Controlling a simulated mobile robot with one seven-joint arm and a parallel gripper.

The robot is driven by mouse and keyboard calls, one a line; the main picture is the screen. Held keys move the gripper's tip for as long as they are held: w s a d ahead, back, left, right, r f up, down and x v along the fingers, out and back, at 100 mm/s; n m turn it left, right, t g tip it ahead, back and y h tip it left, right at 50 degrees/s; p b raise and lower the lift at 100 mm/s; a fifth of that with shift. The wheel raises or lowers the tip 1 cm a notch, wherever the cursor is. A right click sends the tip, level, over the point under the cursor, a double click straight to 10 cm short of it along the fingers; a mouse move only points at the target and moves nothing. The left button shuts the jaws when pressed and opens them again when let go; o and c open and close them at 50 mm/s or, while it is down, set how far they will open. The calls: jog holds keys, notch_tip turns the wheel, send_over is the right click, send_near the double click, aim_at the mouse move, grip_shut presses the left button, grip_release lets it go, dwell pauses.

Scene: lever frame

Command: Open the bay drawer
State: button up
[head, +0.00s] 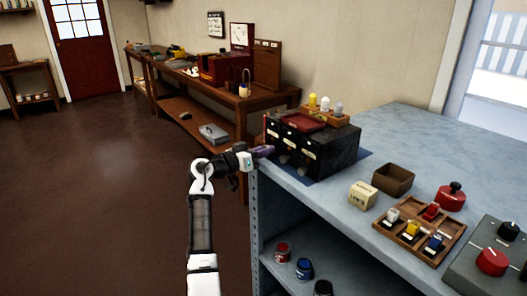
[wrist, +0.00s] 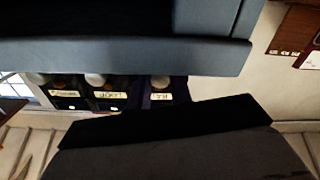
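A black drawer cabinet (head: 315,145) stands at the left end of the blue-grey bench. Its front has three drawers side by side with pale labels and round pulls; I cannot read which one is the bay drawer. In the wrist view the labelled drawer fronts (wrist: 108,93) look upside down, and all seem closed. My gripper (head: 266,151) is just left of the cabinet front, close to the leftmost drawer. Its purple tip points at the cabinet; I cannot tell if it touches. The finger gap does not show. A dark part of mine fills the bottom of the wrist view.
The bench (head: 408,125) also bears a cream box (head: 363,195), an open brown box (head: 393,179), a wooden sorting tray (head: 452,248), a red-handled device (head: 450,197) and a control box (head: 475,262). A red tray (head: 303,121) lies on the cabinet. Open floor lies left.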

grip_shut()
jog(key=b+v, duration=0.3)
jog(key=v, duration=0.5)
jog(key=shift+a, duration=0.15)
jog(key=o, duration=0.6)
grip_release()
jog(key=shift+s, duration=0.1)
jog(key=shift+c, duration=0.2)
jog(key=b+v, duration=0.2)
jog(key=v, duration=1.1)
jog(key=shift+s+a+b, duration=0.25)
jog(key=shift+a+b, duration=0.05)
jog(key=shift+r, duration=0.1)
